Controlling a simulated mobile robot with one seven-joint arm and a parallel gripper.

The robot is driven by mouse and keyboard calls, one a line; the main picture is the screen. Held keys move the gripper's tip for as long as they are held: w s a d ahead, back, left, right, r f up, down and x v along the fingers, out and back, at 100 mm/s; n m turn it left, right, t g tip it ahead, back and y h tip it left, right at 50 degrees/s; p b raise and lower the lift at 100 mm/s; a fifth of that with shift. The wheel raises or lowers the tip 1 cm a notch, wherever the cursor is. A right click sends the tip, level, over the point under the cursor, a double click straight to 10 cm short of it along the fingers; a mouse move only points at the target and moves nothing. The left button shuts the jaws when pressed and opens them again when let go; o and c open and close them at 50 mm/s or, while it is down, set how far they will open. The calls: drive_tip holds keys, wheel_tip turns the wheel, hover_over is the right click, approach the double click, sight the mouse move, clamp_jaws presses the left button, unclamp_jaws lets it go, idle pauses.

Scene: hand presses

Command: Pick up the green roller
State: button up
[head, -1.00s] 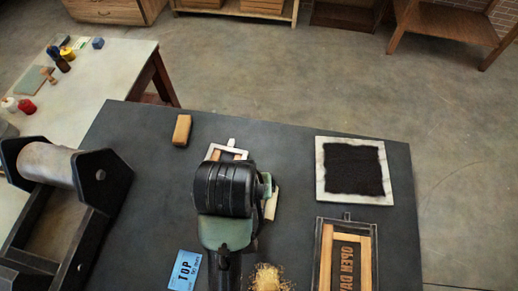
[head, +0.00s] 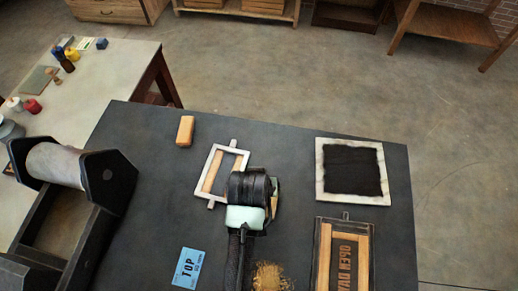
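I cannot make out the green roller clearly. A small tan strip (head: 274,206), possibly its handle, shows at the right side of my arm in the head view. A dark greenish sliver shows just above the strip, and I cannot tell whether it belongs to the roller or to my arm. My arm comes up from the bottom middle, with a pale green part and a black banded link over the table. This link hides what lies beneath it. My gripper is hidden behind the arm, so its fingers do not show.
The dark table (head: 290,136) holds a white-rimmed frame (head: 214,168), a wooden block (head: 185,130), a black inked slab (head: 353,170), a wood-framed type form (head: 343,255), a blue TOP card (head: 187,268) and a straw-coloured bristly patch (head: 270,277). A press (head: 108,180) stands left.

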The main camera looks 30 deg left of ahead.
clamp_jaws()
idle(0.4)
drive_tip(key=shift+w+r, duration=0.1)
